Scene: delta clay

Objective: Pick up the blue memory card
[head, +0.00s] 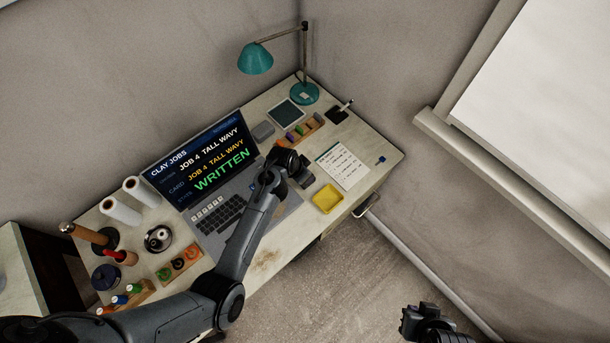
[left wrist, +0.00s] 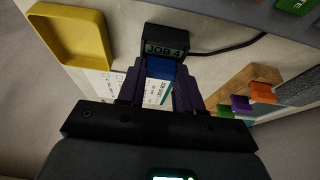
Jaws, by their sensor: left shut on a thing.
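The blue memory card (left wrist: 160,68) shows in the left wrist view between the two purple-looking fingers of my left gripper (left wrist: 158,88), which is shut on it. The card's far end meets the front of a small black card reader (left wrist: 166,45) whose display reads "JOB 4". I cannot tell whether the card is partly inside the slot. In the head view my left gripper (head: 297,168) is over the desk, right of the laptop, and hides the card. My right gripper (head: 418,318) hangs away from the desk at the bottom right, its jaws unclear.
A laptop (head: 212,212) showing "JOB 4 TALL WAVY" and "WRITTEN" stands on the desk. A yellow tray (head: 327,199) and a printed sheet (head: 343,167) lie right of my left gripper. A wooden rack (head: 307,130) with coloured cards is behind it. A teal lamp (head: 256,58) stands farther back.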

